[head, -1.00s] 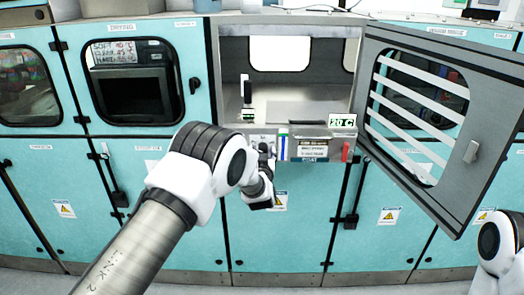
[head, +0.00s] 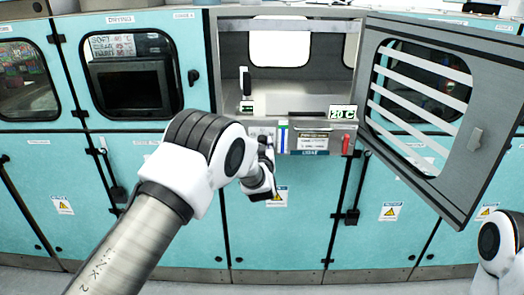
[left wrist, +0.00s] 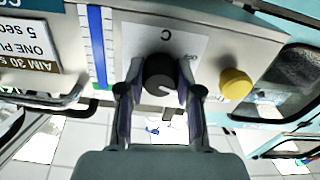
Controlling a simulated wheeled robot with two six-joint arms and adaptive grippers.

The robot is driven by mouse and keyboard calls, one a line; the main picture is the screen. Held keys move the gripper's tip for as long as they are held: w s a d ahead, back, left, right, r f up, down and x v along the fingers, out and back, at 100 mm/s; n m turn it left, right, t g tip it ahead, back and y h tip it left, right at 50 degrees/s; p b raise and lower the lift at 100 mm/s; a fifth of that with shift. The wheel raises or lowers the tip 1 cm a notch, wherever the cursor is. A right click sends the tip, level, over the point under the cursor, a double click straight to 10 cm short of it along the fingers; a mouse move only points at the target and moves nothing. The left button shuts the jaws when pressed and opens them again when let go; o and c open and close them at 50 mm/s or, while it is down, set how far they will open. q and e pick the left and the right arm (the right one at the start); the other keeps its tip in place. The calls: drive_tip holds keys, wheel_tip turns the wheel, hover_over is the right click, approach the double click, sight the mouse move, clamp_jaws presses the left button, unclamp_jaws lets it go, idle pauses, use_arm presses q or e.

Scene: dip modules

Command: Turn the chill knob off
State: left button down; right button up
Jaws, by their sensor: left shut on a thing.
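The black round knob (left wrist: 160,74) with a pale pointer mark sits on a light label plate on the front control panel (head: 315,140). The label shows upside down in the left wrist view and is only partly readable. My left gripper (left wrist: 159,82) is shut on this knob, with one finger on each side of it. In the head view my left gripper (head: 264,150) is at the left part of the panel, and my own arm largely hides the knob there. My right gripper is out of view; only part of my right arm shows at the lower right.
A yellow knob or button (left wrist: 235,83) sits beside the black knob. The panel also has a blue-white strip (left wrist: 97,45), a red handle (head: 346,144) and a 20 C display (head: 342,113). A grey slatted door (head: 425,115) stands open at the right.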

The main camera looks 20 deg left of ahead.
use_arm(q)
drive_tip(key=n+b, duration=0.7)
drive_tip(key=b, duration=0.2)
drive_tip(key=shift+d+f+n, duration=0.1)
drive_tip(key=shift+f+n, duration=0.05)
drive_tip(key=shift+n, duration=0.25)
drive_tip(key=shift+r+n+b, duration=0.2)
drive_tip(key=shift+n+b, duration=0.8)
drive_tip(key=shift+b, duration=0.1)
drive_tip(key=c, duration=0.8)
unclamp_jaws()
drive_tip(key=shift+o, duration=0.2)
drive_tip(key=v, duration=0.7)
drive_tip(key=shift+s, duration=0.25)
